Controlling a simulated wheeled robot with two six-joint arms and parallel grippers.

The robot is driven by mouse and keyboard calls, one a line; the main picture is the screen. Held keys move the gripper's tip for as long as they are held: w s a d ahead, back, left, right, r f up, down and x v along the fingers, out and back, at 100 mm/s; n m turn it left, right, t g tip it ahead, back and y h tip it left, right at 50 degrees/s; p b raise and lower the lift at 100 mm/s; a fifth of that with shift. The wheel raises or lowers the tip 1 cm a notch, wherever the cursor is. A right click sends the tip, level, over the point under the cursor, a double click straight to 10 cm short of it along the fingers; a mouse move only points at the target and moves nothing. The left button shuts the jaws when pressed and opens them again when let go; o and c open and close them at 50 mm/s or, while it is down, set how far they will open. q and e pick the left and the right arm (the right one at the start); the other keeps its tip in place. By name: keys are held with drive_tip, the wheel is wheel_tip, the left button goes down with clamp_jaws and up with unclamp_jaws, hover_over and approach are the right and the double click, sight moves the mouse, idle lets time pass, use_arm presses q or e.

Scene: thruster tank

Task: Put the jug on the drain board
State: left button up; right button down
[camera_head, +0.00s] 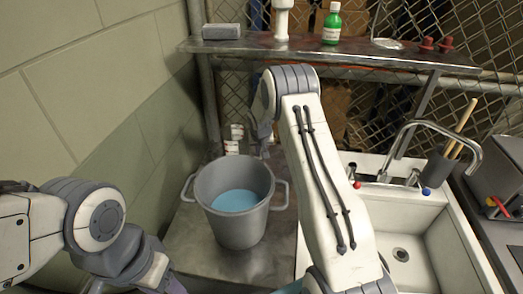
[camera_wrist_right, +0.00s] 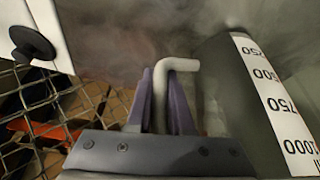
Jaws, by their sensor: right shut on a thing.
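The jug (camera_wrist_right: 240,90) shows in the right wrist view as a grey curved wall with a white scale strip marked 250 to 1000. A pale bent rod, apparently its handle, stands between the purple fingers of my right gripper (camera_wrist_right: 163,95), which is shut on it. The scale strip is slanted. In the head view my right arm hides the jug and most of the right gripper. I cannot make out the drain board clearly; my right arm covers the area left of the white sink (camera_head: 405,250).
A grey pot (camera_head: 236,232) with two side handles and blue liquid stands on the metal counter (camera_head: 190,250). A metal shelf (camera_head: 400,57) with a green bottle (camera_head: 332,24) runs above. A curved tap (camera_head: 440,127) rises behind the sink. Block wall at left, mesh fence behind.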

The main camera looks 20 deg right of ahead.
drive_tip(key=shift+f, duration=0.2)
drive_tip(key=c, duration=0.8)
unclamp_jaws()
drive_tip(key=b+v, duration=0.2)
drive_tip(key=v, duration=1)
drive_tip(key=shift+r, duration=0.1)
